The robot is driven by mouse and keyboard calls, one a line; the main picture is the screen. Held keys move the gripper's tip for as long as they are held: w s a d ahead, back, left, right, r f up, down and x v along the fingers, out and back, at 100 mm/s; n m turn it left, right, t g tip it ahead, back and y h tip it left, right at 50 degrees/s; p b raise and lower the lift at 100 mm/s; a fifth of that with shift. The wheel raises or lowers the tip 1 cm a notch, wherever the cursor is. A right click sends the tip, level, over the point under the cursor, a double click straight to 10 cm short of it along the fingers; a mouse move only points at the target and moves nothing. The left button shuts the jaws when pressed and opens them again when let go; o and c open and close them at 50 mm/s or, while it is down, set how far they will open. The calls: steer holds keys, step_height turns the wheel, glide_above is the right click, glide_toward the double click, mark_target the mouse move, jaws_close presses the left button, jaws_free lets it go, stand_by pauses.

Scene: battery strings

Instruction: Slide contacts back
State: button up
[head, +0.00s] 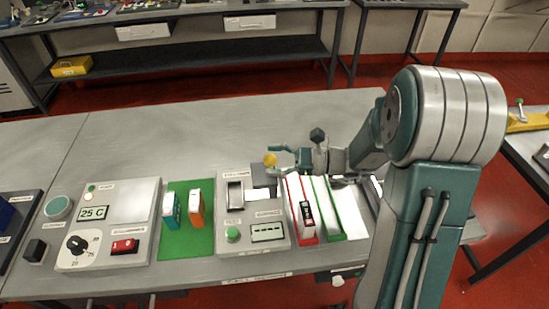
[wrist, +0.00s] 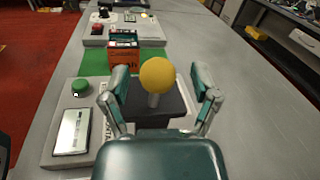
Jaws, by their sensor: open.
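A yellow ball knob (head: 270,159) stands on a short grey stem above a dark block on the grey tester panel (head: 279,245). In the wrist view the knob (wrist: 157,75) and the dark block (wrist: 155,103) are in the middle. My gripper (head: 284,160) is open, and in the wrist view its two fingers (wrist: 161,76) stand either side of the knob. A gap shows between the knob and each finger. The contacts themselves cannot be made out.
A green mat (head: 180,244) left of the tester holds a teal-and-white battery (head: 170,209) and an orange battery (head: 196,208). Right of the tester are a red-edged tray (head: 293,192) holding a dark-and-red battery (head: 307,215) and a green-edged tray (head: 329,205).

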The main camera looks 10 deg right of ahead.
steer(key=v, duration=1.2)
steer(key=shift+d, duration=0.15)
steer(key=s+a+n+g+h, duration=0.1)
steer(key=a, duration=0.1)
steer(key=s+a+r+n+g+h, duration=0.1)
steer(key=s+a+n+h, duration=0.1)
steer(key=s+a+n+g+h, duration=0.1)
steer(key=s+a+n+g, duration=0.1)
steer(key=shift+s+a+r, duration=0.15)
steer(key=shift+s+r, duration=0.05)
steer(key=shift+r, duration=0.2)
steer(key=s+r+n+t+h, duration=0.5)
steer(key=s+n+h, duration=0.5)
steer(key=n+h, duration=0.3)
steer(key=shift+s+d+r+t+h, duration=0.25)
steer(key=shift+s+d+t+h, duration=0.1)
steer(key=shift+d, duration=0.15)
stand_by(0.7)
